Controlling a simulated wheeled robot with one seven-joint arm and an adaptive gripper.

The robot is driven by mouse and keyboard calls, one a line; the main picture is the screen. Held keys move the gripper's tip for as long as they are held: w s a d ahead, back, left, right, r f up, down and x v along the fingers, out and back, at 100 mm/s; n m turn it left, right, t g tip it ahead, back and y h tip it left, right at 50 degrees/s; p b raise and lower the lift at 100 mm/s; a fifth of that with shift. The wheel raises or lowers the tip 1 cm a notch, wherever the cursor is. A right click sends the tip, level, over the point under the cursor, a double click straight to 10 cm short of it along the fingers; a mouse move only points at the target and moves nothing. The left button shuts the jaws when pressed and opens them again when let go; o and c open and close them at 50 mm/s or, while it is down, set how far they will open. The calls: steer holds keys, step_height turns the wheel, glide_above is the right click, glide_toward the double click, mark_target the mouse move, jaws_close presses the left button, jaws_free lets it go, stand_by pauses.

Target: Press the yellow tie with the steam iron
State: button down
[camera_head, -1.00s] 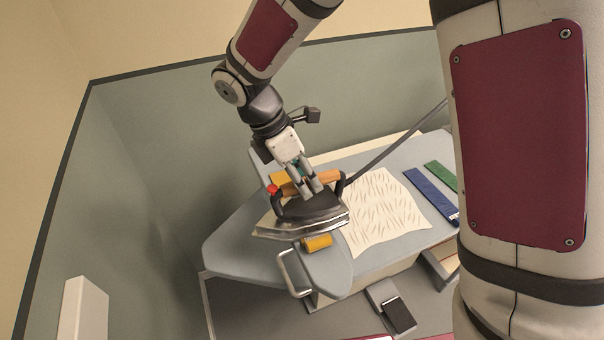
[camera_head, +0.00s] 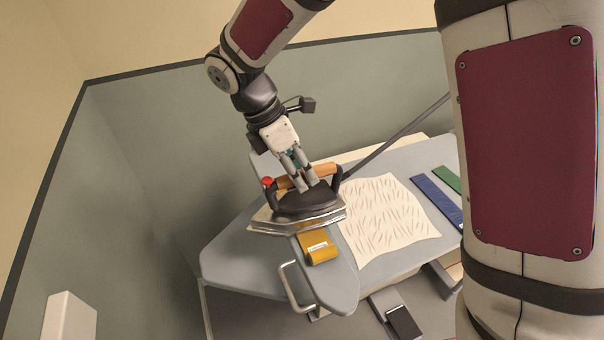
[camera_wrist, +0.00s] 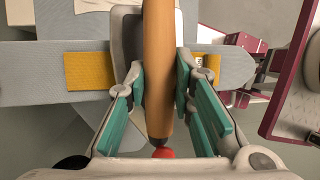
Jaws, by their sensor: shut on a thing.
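My gripper (camera_head: 302,184) is shut on the wooden handle of the steam iron (camera_head: 305,206), which has a dark body, a shiny soleplate and a red knob. In the wrist view the handle (camera_wrist: 158,60) runs between my gripper's teal-padded fingers (camera_wrist: 160,95). The iron is over the yellow tie (camera_head: 318,247), which lies on the narrow grey board. The iron hides the tie's middle part in the head view. In the wrist view, yellow tie parts show left (camera_wrist: 90,71) and right of the handle. I cannot tell whether the soleplate touches the tie.
A white cloth with dark crease marks (camera_head: 385,220) lies on the wide grey ironing board (camera_head: 235,255). A blue strip (camera_head: 437,200) and a green strip (camera_head: 449,180) lie to its right. A metal loop handle (camera_head: 290,285) juts from the front. A grey rod rises behind the iron.

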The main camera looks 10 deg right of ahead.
steer(key=shift+w+a+r+b, duration=0.15)
steer(key=shift+w+b, duration=0.15)
steer(key=shift+w, duration=0.25)
steer(key=shift+w+a+b, duration=0.2)
steer(key=shift+w+b, duration=0.1)
steer(key=shift+w, duration=0.3)
steer(key=shift+w+a+r+b, duration=0.15)
steer(key=shift+w+b, duration=0.15)
steer(key=shift+w, duration=0.25)
steer(key=w+a+b, duration=0.2)
steer(key=w+b, duration=0.2)
steer(key=w, duration=0.3)
steer(key=shift+f+b, duration=0.3)
steer(key=shift+f, duration=0.05)
step_height(320, 180, up, 7)
steer(key=p, duration=0.1)
stand_by(0.4)
stand_by(0.9)
